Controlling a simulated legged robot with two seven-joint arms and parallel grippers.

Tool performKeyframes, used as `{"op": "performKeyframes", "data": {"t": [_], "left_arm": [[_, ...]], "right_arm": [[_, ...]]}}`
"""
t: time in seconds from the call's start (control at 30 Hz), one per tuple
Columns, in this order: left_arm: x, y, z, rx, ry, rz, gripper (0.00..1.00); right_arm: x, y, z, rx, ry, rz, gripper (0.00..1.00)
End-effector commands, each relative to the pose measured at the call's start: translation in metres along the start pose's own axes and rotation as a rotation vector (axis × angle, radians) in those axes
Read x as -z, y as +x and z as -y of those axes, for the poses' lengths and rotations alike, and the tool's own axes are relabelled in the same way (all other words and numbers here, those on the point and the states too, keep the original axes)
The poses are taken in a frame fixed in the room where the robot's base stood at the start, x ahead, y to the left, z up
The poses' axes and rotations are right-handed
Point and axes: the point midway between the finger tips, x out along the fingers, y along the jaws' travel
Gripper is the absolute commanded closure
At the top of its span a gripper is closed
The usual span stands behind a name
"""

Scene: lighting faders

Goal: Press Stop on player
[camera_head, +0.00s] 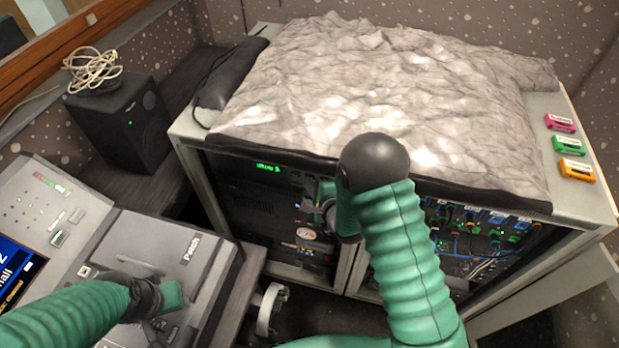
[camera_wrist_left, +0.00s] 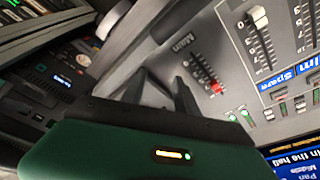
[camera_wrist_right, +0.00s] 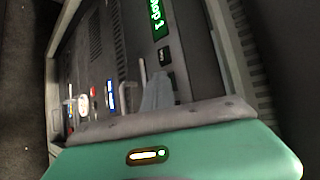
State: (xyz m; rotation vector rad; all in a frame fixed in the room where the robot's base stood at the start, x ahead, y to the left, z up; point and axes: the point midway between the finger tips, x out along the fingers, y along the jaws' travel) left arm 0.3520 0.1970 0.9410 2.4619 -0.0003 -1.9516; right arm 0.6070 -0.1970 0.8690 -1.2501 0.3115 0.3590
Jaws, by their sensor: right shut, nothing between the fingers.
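The player (camera_head: 243,172) is a dark rack unit with a lit green display, in the left bay of the cabinet. In the right wrist view its green display (camera_wrist_right: 158,18) shows at the top, with a small dark button (camera_wrist_right: 166,55) just below it. I cannot read which control is Stop. My right gripper (camera_head: 326,200) is shut and empty in front of the rack; its fingers (camera_wrist_right: 152,92) point toward the panel below that button. I cannot tell whether they touch it. My left gripper (camera_wrist_left: 162,82) is open and empty over the lighting console (camera_head: 165,240).
The cabinet top carries a crumpled grey cloth (camera_head: 370,90) and several coloured tags (camera_head: 575,168) at right. A patch bay with cables (camera_head: 480,240) fills the right bay. A black speaker (camera_head: 125,120) with coiled cable stands at left. Console faders (camera_wrist_left: 205,75) lie near my left gripper.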

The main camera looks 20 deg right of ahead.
Motion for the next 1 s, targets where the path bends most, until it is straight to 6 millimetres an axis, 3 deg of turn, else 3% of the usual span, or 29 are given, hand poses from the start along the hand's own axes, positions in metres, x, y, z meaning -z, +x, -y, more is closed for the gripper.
{"op": "performKeyframes", "data": {"t": [0.8,1.0], "left_arm": [[0.0,0.0,0.0,0.0,0.0,0.0,0.64],[0.0,0.0,0.0,0.0,0.0,0.0,0.64]], "right_arm": [[-0.008,-0.011,-0.008,0.001,0.001,-0.001,1.0],[-0.017,-0.024,-0.017,0.001,0.001,0.0,1.0]]}}
